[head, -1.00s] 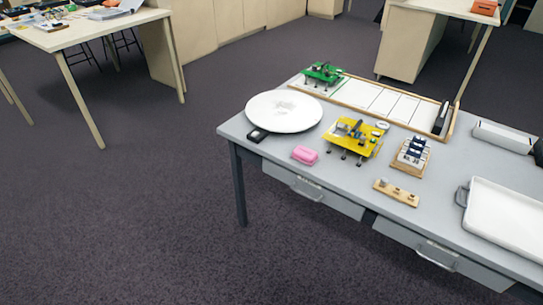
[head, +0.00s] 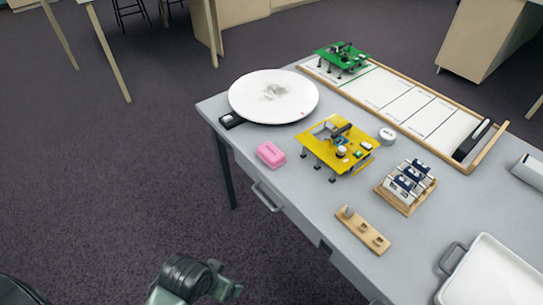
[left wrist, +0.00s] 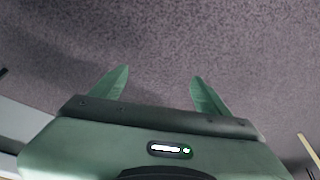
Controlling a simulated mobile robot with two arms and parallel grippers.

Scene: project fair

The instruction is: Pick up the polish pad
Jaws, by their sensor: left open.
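A small pink block (head: 270,154), which looks like the polish pad, lies on the grey table near its front left edge. It sits in front of the white round disc (head: 274,96) and left of the yellow board. My left gripper (left wrist: 160,75) is open and empty in the left wrist view, with two green fingers over the carpet. Part of my arm shows at the bottom of the head view, below and apart from the table. The pink block does not show in the left wrist view. My right gripper is not in view.
The yellow board on legs (head: 339,146) stands close right of the pink block. A small black box (head: 232,120) is at the disc's edge. A wooden block (head: 363,230), a rack (head: 405,187) and a white tray (head: 492,277) lie further right. The table front has drawer handles (head: 266,197).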

